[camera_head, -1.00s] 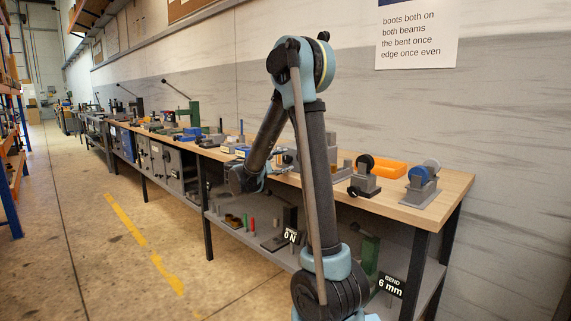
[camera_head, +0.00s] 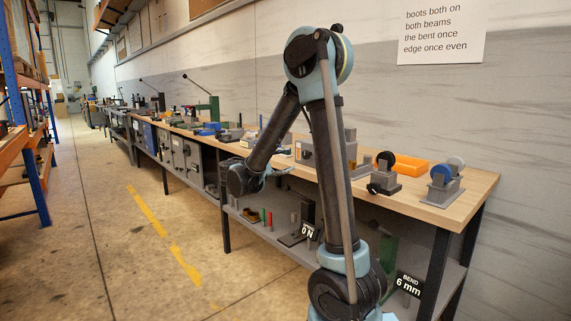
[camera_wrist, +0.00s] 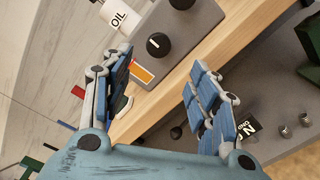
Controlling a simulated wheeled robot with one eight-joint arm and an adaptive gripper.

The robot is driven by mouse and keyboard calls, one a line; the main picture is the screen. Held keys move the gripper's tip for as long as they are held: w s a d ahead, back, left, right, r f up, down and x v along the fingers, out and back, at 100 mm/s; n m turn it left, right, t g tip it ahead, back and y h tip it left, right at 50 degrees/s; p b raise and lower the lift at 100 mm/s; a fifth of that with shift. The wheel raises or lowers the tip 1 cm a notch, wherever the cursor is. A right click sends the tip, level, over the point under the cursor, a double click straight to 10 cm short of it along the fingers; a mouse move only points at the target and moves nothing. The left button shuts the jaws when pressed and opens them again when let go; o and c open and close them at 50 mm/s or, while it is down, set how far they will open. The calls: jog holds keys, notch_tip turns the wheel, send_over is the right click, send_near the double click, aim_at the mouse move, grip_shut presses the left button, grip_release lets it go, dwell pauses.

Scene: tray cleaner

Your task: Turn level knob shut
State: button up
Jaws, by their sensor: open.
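A grey box (camera_wrist: 190,35) on the wooden bench carries a round black knob (camera_wrist: 158,45) with a small white mark. A second dark knob (camera_wrist: 182,4) is cut off at the top edge of the wrist view. I cannot tell which one is the level knob. The grey box also shows in the head view (camera_head: 308,153), partly behind my arm. My gripper (camera_wrist: 160,66) is open and empty, with the first knob beyond and between its blue fingers, apart from them. In the head view my gripper (camera_head: 276,171) is small, near the bench's front edge.
An orange and white label (camera_wrist: 143,73) is on the box. The bench top (camera_head: 460,196) holds an orange tray (camera_head: 408,165) and several fixtures. A lower shelf (camera_head: 272,232) holds small parts.

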jog(key=m, duration=1.8)
send_near(304, 155)
jog(key=x, duration=1)
jog(key=shift+d+f, duration=0.1)
jog(key=shift+d, duration=0.1)
jog(key=c, duration=1.1)
